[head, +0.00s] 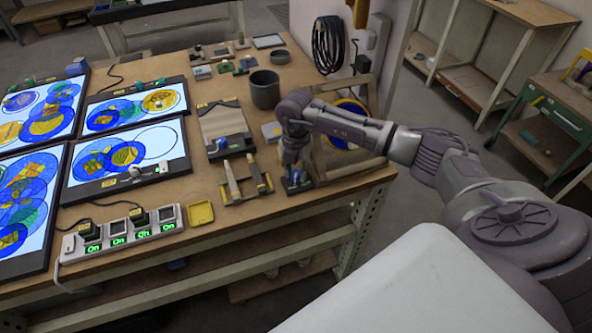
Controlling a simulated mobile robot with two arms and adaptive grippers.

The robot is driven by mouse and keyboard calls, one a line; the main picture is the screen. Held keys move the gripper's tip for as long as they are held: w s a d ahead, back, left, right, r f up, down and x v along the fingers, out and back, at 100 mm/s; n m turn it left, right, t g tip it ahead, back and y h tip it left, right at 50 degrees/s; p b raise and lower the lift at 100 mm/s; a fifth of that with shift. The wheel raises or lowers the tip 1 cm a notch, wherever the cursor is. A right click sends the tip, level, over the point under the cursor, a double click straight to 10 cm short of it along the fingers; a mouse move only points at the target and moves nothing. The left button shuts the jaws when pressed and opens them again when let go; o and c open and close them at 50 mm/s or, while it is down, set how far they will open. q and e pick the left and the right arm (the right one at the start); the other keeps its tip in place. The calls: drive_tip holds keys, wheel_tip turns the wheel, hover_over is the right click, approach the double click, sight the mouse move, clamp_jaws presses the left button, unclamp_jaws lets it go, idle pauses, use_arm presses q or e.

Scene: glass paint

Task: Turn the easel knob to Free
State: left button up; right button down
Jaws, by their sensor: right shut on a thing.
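My right gripper (293,174) points down at the front right part of the wooden table. It is shut on a small blue knob (299,183) on a dark base beside the easel. The fingers hide much of the knob, and I cannot read its setting or any label. The wooden easel frame (350,171) stands just to the right, with a round blue and yellow glass piece (347,139) in it, partly behind my forearm. My left gripper is not in view.
Lit light panels with blue and yellow glass circles (125,154) cover the table's left side. A power strip (120,240) with green "On" displays lies at the front. A yellow tray (201,213), a brush rack (246,190) and a grey cup (265,89) stand near my right gripper.

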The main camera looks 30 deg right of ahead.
sight(296, 173)
drive_tip(key=c, duration=0.9)
unclamp_jaws()
drive_tip(key=shift+o, duration=0.2)
wheel_tip(296, 173, up, 12)
